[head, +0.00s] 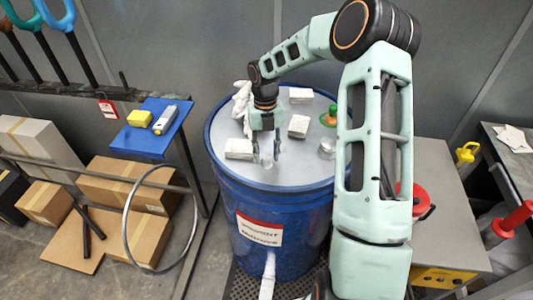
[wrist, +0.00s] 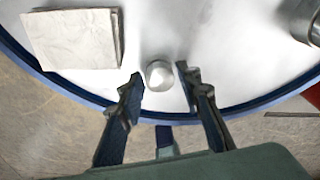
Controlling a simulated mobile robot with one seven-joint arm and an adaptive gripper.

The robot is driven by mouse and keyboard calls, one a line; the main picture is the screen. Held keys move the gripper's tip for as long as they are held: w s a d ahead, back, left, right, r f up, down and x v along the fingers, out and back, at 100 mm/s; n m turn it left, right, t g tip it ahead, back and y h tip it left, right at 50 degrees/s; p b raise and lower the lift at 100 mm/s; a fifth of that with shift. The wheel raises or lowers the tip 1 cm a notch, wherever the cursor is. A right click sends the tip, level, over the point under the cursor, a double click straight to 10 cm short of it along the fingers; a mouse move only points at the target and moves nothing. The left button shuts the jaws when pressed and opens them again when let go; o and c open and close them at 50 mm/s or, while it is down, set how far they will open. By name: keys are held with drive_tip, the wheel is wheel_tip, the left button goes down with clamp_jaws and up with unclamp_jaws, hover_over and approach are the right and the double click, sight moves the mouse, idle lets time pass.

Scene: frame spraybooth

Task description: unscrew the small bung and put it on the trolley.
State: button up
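The small bung, a round silver cap (wrist: 159,74), sits near the rim of the blue drum's grey lid (wrist: 200,60). In the head view the blue drum (head: 240,215) stands upright in the middle, and my gripper (head: 266,155) points down at the near part of its lid. In the wrist view my gripper (wrist: 160,85) is open, with one finger on each side of the bung and gaps between. The bung is hard to make out in the head view. I cannot tell for certain which surface is the trolley; a grey-topped unit (head: 450,200) stands right of the drum.
Folded white cloths (head: 298,126), a larger silver fitting (head: 327,148) and a green-and-orange item (head: 328,117) lie on the lid. A blue shelf (head: 150,145) at left holds a yellow block (head: 139,118) and a small device (head: 166,120). Cardboard boxes (head: 118,182) lie below.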

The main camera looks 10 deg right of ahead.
drive_tip(key=m, duration=0.6)
drive_tip(key=shift+y+b, duration=0.3)
drive_tip(key=shift+y, duration=0.1)
drive_tip(key=m+b, duration=0.1)
drive_tip(key=m, duration=0.3)
drive_tip(key=shift+m+t, duration=0.3)
drive_tip(key=m, duration=0.2)
drive_tip(key=shift+s+d+f+m+y+b, duration=0.1)
drive_tip(key=shift+m+y+b, duration=0.2)
drive_tip(key=shift+b, duration=0.1)
drive_tip(key=shift+m+t, duration=0.3)
drive_tip(key=shift+m, duration=0.8)
drive_tip(key=m+b, duration=0.2)
drive_tip(key=m, duration=0.1)
drive_tip(key=shift+m, duration=0.3)
drive_tip(key=m+b, duration=0.1)
drive_tip(key=m, duration=0.2)
drive_tip(key=shift+m+t, duration=0.3)
drive_tip(key=shift+t, duration=0.1)
drive_tip(key=shift+m+b, duration=0.4)
drive_tip(key=shift+m, duration=0.5)
